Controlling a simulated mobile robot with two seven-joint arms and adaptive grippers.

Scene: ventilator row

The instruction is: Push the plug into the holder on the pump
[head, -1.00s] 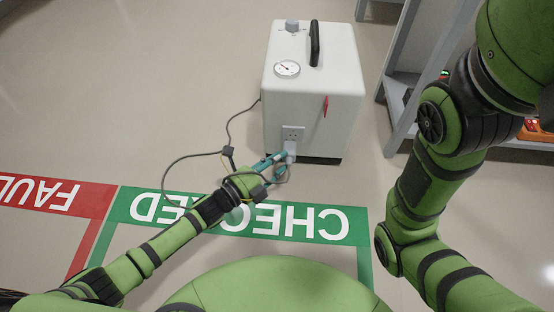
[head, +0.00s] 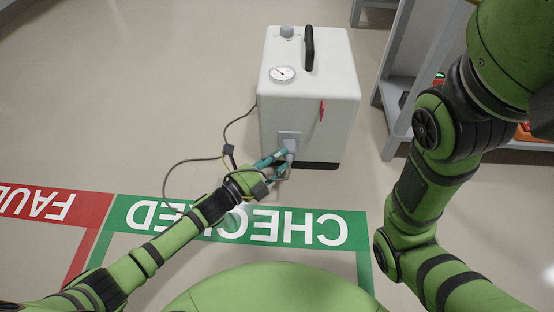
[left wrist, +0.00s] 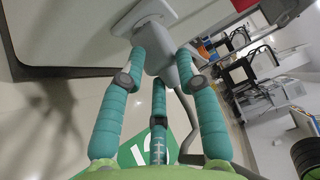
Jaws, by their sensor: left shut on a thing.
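The pump (head: 310,95) is a white box on the floor, with a black handle and a round gauge on top. The holder (head: 284,134) is a pale plate low on its front face; the left wrist view shows it at the top (left wrist: 146,14). My left gripper (head: 282,160) is shut on the light grey plug (head: 291,148), which lies between its teal fingers in the left wrist view (left wrist: 158,58). The plug's front end is at the holder plate and covers part of it. I cannot tell how deep it sits. My right gripper is out of view.
A dark cable with a small block (head: 229,150) runs from the pump's left side and loops by my left wrist. A green floor marking (head: 180,222) lies before the pump, a red one (head: 40,205) at left. A grey shelf (head: 395,95) stands at right.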

